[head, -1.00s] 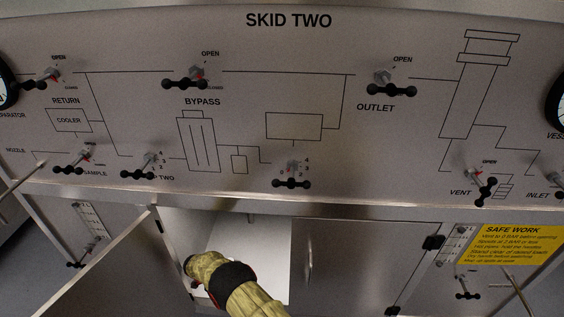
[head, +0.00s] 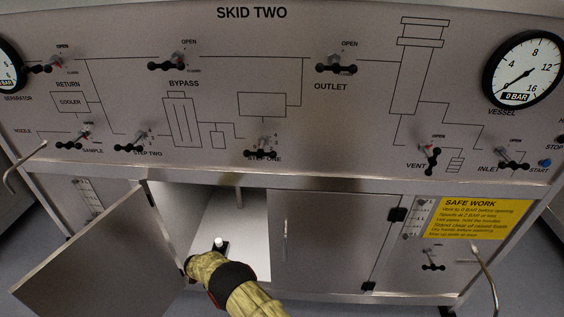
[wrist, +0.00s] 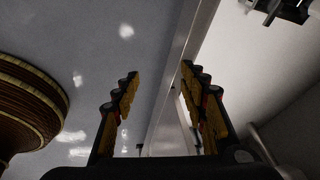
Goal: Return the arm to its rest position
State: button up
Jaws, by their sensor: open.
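My arm shows at the bottom centre of the head view, in a tan sleeve with a dark band, in front of the open cabinet (head: 255,215) under the panel. In the wrist view my gripper (wrist: 160,95) has its two yellow and black fingers wide apart, with nothing between them. A metal edge runs behind the gap between the fingers. The fingertips are hidden in the head view.
The open cabinet door (head: 95,262) swings out at the lower left. A small white-topped object (head: 219,243) stands inside the cabinet. The panel (head: 250,100) above carries several black-handled valves and the vessel gauge (head: 523,70) reading 0 BAR. A bent rail (head: 487,270) juts out at right.

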jog(key=w+a+r+n+t+y, duration=0.35)
jog(key=a+r+n+y, duration=0.4)
jog(key=r, duration=0.45)
jog(key=s+d+r+n+g+y+p, duration=0.1)
jog(key=s+d+r+n+g, duration=0.15)
jog(key=r, duration=0.75)
jog(key=s+d+r+n+g+y+p, duration=0.1)
jog(key=s+d+r+n, duration=0.2)
jog(key=r, duration=0.6)
jog(key=s+d+r+n+t+h+p, duration=0.1)
jog(key=s+d+r+h, duration=0.1)
jog(key=s+d+r, duration=0.8)
jog(key=s+d+r+n+t+h+p, duration=0.1)
jog(key=s+d+r+h+p, duration=0.1)
jog(key=s+d+r, duration=0.9)
jog(key=s+d+r+n+t+h+p, duration=0.1)
jog(key=s+d+r+h+p, duration=0.1)
jog(key=s+d+r, duration=0.8)
jog(key=d+r, duration=0.8)
jog(key=d, duration=0.5)
jog(key=shift+s+d, duration=0.25)
jog(key=shift+s, duration=0.05)
